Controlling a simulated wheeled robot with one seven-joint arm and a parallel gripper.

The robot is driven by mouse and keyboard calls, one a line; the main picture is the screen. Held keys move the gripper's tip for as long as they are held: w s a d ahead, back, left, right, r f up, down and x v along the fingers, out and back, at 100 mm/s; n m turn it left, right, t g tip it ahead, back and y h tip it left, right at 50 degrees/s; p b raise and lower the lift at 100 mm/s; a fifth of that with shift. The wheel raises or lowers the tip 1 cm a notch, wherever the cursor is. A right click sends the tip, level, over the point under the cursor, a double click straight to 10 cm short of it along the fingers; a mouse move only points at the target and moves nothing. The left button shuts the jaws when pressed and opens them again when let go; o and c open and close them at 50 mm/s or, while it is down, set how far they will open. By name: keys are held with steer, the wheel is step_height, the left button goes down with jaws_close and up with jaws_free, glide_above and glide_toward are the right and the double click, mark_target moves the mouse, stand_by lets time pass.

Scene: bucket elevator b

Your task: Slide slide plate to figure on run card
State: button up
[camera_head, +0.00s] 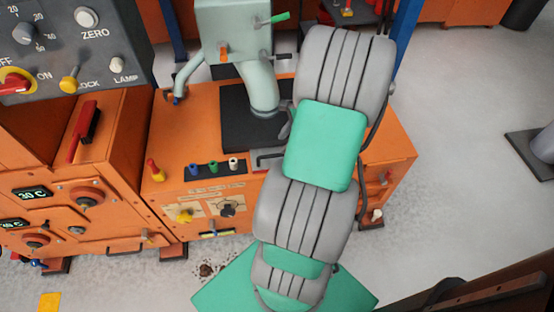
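My grey and green arm crosses the middle of the view, from the bottom up to the upper right. My gripper is not visible, and the arm hides part of the orange cabinet (215,112). I cannot pick out the slide plate or the run card for certain. Cream marked plates (201,208) sit on the cabinet's front, around a yellow knob (184,216) and a dark knob (228,209). Their print is too small to read.
A pale green machine (233,30) stands on a black base on the cabinet. At left, a grey panel (48,50) and orange units carry knobs and a red-handled lever (84,130). Grey floor (470,220) is open at right. A dark edge (495,292) crosses the lower right.

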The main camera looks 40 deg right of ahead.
mark_target(274, 155)
steer(key=b+x, duration=0.1)
steer(key=x, duration=0.7)
steer(key=shift+s+d, duration=0.1)
steer(key=shift+d, duration=0.1)
steer(key=shift+c, duration=0.4)
jaws_close()
stand_by(0.6)
